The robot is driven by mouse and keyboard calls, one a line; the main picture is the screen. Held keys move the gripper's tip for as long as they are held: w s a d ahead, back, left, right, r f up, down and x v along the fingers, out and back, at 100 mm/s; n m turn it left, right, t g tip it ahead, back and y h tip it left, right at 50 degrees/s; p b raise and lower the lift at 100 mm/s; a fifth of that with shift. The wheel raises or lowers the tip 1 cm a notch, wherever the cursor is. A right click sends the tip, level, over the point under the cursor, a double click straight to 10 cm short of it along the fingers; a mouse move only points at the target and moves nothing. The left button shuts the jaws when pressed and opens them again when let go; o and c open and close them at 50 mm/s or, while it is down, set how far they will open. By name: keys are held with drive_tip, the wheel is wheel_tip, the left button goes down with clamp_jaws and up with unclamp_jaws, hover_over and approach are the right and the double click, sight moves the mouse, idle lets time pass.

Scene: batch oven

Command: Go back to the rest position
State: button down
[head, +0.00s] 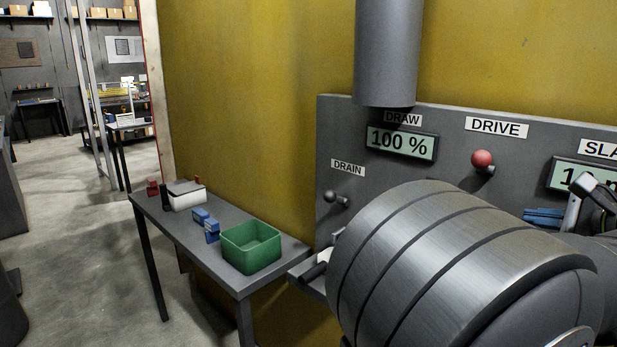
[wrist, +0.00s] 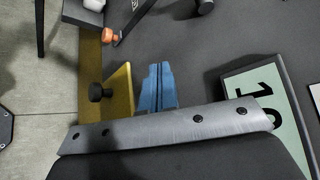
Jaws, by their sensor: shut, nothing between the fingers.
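My gripper (head: 543,217) shows at the right of the head view, in front of the grey control panel and below the display at the right edge. Its blue fingers (wrist: 158,88) are seen in the middle of the wrist view. They are together with nothing between them. They look clear of the red DRIVE knob (head: 482,159) and the DRAIN lever (head: 336,198). The wrist view does not clearly show how far the fingertips are from the panel.
The grey panel (head: 440,178) carries a display reading 100 % (head: 401,142) and a partly cut-off display (head: 585,178). A side table (head: 205,245) at left holds a green bin (head: 250,247), blue pieces (head: 207,222) and a white box (head: 187,198). Open floor lies left.

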drive_tip(key=shift+n+h, duration=0.4)
drive_tip(key=shift+h, duration=0.5)
drive_tip(key=a+f, duration=0.1)
drive_tip(key=f, duration=0.1)
drive_tip(key=w+a+f, duration=0.1)
drive_tip(key=a+f, duration=0.1)
drive_tip(key=shift+w+a, duration=0.15)
drive_tip(key=shift+w, duration=0.05)
drive_tip(key=shift+a+f, duration=0.3)
drive_tip(key=shift+f, duration=0.2)
drive_tip(key=shift+d+r, duration=0.1)
drive_tip(key=s+d+r+m+y, duration=0.1)
drive_tip(key=d+r+y, duration=0.1)
drive_tip(key=d+r, duration=0.25)
drive_tip(key=a+r+x, duration=0.1)
drive_tip(key=x, duration=0.7)
drive_tip(key=shift+w+a, duration=0.25)
drive_tip(key=shift+w, duration=0.15)
drive_tip(key=shift+s+d, duration=0.1)
drive_tip(key=shift+d, duration=0.05)
